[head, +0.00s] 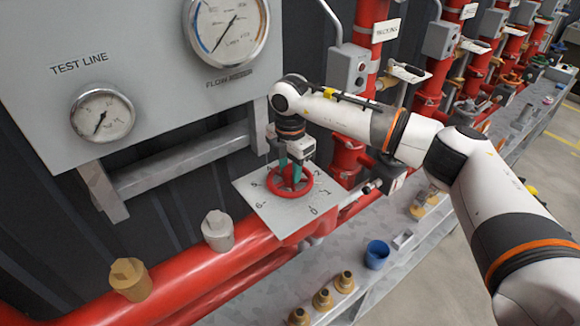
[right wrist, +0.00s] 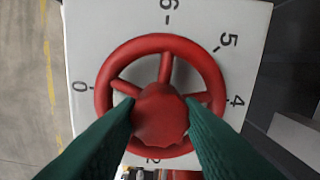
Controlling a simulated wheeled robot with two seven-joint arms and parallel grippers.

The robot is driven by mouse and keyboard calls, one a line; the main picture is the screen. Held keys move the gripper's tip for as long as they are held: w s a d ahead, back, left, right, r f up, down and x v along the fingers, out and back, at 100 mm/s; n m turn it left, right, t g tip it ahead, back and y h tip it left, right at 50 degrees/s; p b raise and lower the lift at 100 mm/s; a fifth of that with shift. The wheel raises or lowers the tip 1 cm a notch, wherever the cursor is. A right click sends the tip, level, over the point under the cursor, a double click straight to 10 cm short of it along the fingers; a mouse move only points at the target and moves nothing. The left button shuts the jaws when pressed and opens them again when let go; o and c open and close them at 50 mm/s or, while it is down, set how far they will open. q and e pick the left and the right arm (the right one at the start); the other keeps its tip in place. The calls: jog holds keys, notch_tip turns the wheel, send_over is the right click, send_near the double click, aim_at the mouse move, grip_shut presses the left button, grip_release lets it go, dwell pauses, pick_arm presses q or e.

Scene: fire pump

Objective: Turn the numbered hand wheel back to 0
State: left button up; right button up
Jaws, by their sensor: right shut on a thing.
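The red hand wheel (head: 275,186) sits on a light grey plate (head: 252,203) with black numbers around it, over the red pipe. In the right wrist view the wheel (right wrist: 165,43) fills the middle, with its lobed hub (right wrist: 160,115) between my fingers. The 0 is left of the wheel there, 6 above, 5 upper right, 4 right. One spoke points up near the 6, another to the upper left near the 0. No pointer mark shows. My right gripper (head: 288,166), with green fingers, comes from above and is shut on the wheel's hub. My left gripper is out of view.
A grey panel with two gauges (head: 103,116) stands behind and left. Pipe caps (head: 218,231) rise from the red pipe (head: 200,277). A blue cup (head: 376,254) and brass fittings (head: 323,299) stand on the bench below. Red pipes and valves line the right.

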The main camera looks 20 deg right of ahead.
dwell(0.3)
jog(key=m, duration=0.4)
jog(key=shift+r+p, duration=0.1)
jog(key=shift+p, duration=0.2)
jog(key=m, duration=0.4)
jog(key=shift+p, duration=0.3)
jog(key=shift+m+p, duration=0.3)
jog(key=shift+m, duration=0.6)
jog(key=o, duration=1.2)
